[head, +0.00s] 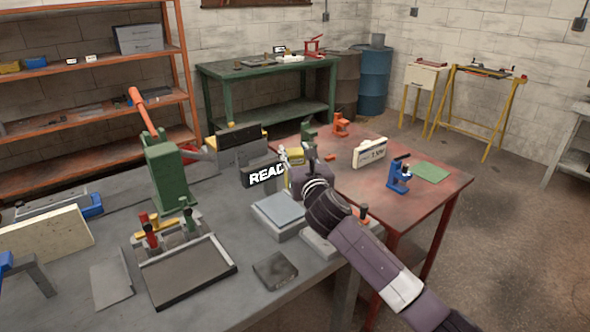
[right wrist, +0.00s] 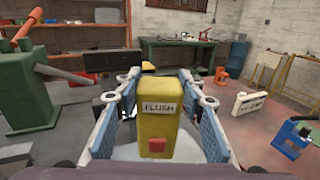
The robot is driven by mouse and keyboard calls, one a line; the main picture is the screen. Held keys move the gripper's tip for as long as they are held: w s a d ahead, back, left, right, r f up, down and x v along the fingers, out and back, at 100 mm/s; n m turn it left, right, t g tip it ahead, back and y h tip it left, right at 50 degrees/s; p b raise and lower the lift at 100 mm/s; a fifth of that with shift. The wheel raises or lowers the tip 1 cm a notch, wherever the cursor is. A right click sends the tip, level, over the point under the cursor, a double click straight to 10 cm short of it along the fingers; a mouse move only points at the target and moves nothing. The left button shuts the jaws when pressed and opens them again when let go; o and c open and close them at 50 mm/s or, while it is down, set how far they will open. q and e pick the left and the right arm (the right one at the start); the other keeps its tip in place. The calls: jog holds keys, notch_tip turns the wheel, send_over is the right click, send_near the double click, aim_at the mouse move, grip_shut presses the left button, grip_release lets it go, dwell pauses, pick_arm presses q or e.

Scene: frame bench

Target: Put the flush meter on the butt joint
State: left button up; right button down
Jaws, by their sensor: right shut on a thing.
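The yellow flush meter (right wrist: 161,124) has a FLUSH label and a red button on its face. It stands upright between the blue-padded fingers of my right gripper (right wrist: 160,95), which is shut on it. In the head view, the right gripper (head: 292,160) is above the bench beside the READY sign (head: 264,174), and only a bit of the yellow meter (head: 297,154) shows behind it. A pale grey plate on a block (head: 278,211) lies just below and in front of the gripper. I cannot tell which piece carries the butt joint. My left gripper is not in view.
A green lever press (head: 168,175) stands left on the grey bench, behind a dark tray (head: 188,272). A small dark block (head: 275,270) lies in front. The red table (head: 445,185) at the right holds a cream meter (head: 369,152) and a blue tool (head: 398,177).

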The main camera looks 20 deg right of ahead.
jog(key=shift+f, duration=0.6)
notch_tip(320, 180, down, 4)
jog(key=shift+r, duration=0.25)
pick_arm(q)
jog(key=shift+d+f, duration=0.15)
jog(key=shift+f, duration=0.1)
pick_arm(e)
jog(key=shift+f, duration=0.1)
jog(key=c, duration=1.3)
grip_release()
jog(key=shift+f, duration=0.1)
jog(key=shift+o, duration=0.2)
